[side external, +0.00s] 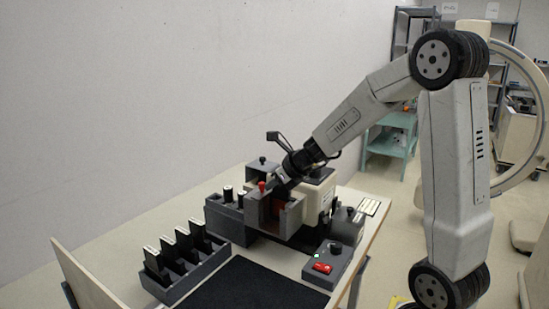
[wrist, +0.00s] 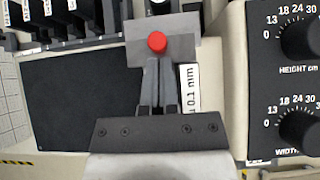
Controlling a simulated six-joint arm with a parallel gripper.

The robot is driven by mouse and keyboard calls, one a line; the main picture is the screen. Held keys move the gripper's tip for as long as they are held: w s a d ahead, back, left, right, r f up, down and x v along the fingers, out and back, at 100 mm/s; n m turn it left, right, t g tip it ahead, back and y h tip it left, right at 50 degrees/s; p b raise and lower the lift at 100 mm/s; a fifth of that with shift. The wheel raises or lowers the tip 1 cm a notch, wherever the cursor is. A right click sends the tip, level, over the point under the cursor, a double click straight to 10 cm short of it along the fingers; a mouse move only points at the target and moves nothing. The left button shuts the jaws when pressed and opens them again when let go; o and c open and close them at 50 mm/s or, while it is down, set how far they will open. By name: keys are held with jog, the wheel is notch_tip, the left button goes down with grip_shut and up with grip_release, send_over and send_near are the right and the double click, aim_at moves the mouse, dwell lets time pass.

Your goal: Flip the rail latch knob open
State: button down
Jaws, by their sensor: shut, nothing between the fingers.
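A red round knob (wrist: 157,42) sits on a grey block (wrist: 180,50) in the upper middle of the wrist view. The same red knob (side external: 262,186) shows small in the side view, on top of the grey fixture (side external: 290,218). My gripper (wrist: 155,62) is shut, with its fingertips just below the knob in the wrist view. I cannot tell whether they touch it. In the side view my gripper (side external: 278,190) reaches down to the fixture from the upper right, close beside the knob. Nothing shows between the fingers.
A dial panel (wrist: 285,80) stands at the right of the wrist view. A dark mat (wrist: 70,95) lies at left. A rack (side external: 185,262) of upright dark plates stands at front left. A control box (side external: 330,262) with a red switch is at front right.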

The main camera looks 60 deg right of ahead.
jog(key=shift+w, duration=1.15)
jog(key=s, duration=0.4)
jog(key=shift+s, duration=0.1)
jog(key=v, duration=1)
dwell(0.4)
